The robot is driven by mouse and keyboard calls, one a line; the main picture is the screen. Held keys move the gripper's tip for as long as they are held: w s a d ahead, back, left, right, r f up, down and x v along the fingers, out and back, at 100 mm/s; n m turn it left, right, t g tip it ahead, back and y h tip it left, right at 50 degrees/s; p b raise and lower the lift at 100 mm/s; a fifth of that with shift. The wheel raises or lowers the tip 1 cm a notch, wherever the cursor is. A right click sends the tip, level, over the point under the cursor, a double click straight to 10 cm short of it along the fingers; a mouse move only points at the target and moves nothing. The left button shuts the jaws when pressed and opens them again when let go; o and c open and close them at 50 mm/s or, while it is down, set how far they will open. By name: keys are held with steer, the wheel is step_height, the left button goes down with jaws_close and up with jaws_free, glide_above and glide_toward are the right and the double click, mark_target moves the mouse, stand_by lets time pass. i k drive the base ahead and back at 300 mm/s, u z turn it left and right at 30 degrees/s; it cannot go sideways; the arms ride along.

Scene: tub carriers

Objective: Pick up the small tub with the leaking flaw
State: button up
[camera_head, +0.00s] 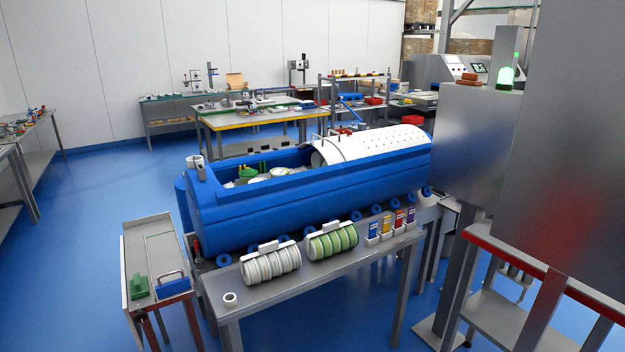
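A carrier of white, round stacked pieces (270,264), possibly tubs, lies on the steel table (300,284) in front of the long blue machine (320,195). A similar carrier with pale green pieces (332,241) lies to its right. One small white round piece (230,299), perhaps a tub or ring, stands alone near the table's front left corner. White and green items (248,174) sit in the machine's open left part, partly hidden by its wall. No leak can be made out on any piece. My gripper is not in view.
Several coloured packs (387,225) stand in holders on the table's right. A narrow side table (135,248) at the left holds a green tool (138,286) and a blue item (173,286). Grey cabinets (480,135) block the right. Blue floor (85,240) is open at the left.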

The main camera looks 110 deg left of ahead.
mark_target(276, 172)
steer(key=u, duration=3.2)
steer(key=i, duration=3.2)
steer(key=u, duration=1.2)
steer(key=i, duration=0.25)
steer(key=z, duration=0.15)
